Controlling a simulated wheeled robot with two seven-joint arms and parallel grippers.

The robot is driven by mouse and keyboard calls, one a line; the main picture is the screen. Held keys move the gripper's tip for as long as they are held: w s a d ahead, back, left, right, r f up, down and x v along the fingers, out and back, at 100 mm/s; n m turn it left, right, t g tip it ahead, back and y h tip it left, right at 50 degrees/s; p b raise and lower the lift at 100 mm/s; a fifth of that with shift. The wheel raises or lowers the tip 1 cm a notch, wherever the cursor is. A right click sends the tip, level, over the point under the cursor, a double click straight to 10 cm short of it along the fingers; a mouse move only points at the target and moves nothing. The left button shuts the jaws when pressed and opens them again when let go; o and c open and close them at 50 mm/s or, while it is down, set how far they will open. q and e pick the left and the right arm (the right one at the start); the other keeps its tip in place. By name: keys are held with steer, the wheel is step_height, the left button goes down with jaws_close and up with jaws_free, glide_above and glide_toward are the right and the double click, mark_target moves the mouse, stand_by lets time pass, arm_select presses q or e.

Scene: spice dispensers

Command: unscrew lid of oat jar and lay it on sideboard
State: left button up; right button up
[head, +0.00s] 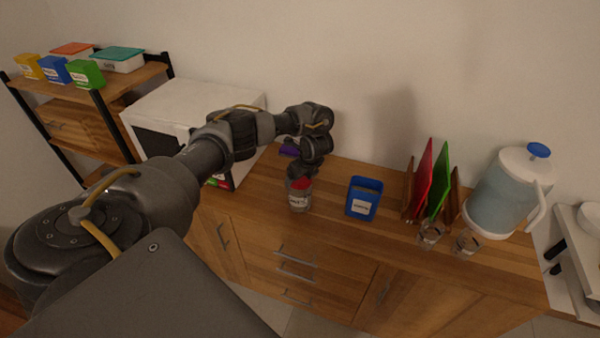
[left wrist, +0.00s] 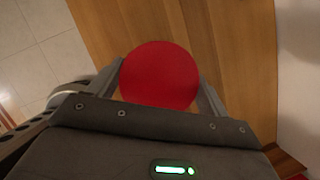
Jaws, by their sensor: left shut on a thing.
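The oat jar (head: 298,196) is a clear jar with a white label, standing upright on the wooden sideboard (head: 330,224). Its red lid (head: 301,183) is at the jar's mouth; whether it is still threaded on cannot be told. My left gripper (head: 303,177) comes down from above onto the lid. In the left wrist view the round red lid (left wrist: 160,76) sits between the two fingers of my left gripper (left wrist: 160,82), which are shut on its sides. The lid hides the jar below in that view. My right gripper is in neither view.
Further right are a rack with red and green boards (head: 430,185), small glasses (head: 430,235) and a water jug (head: 503,192). A white microwave-like box (head: 170,110) is behind left. Bare sideboard lies in front of the blue box.

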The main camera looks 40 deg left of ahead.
arm_select(q)
steer(key=shift+r+n+g+p, duration=0.15)
steer(key=shift+n+g+p, duration=0.5)
steer(key=shift+n, duration=1.15)
steer(key=shift+w+f+n+g, duration=0.1)
steer(key=shift+f+n+g, duration=0.2)
steer(key=shift+n, duration=0.6)
steer(key=shift+d+r+n+g, duration=0.15)
steer(key=shift+n+g, duration=0.1)
steer(key=shift+n, duration=0.15)
steer(key=shift+n+b, duration=0.5)
steer(key=shift+b, duration=0.2)
steer(key=shift+n+g+h+b, duration=0.3)
steer(key=shift+n+b, duration=0.2)
steer(key=shift+b, duration=0.25)
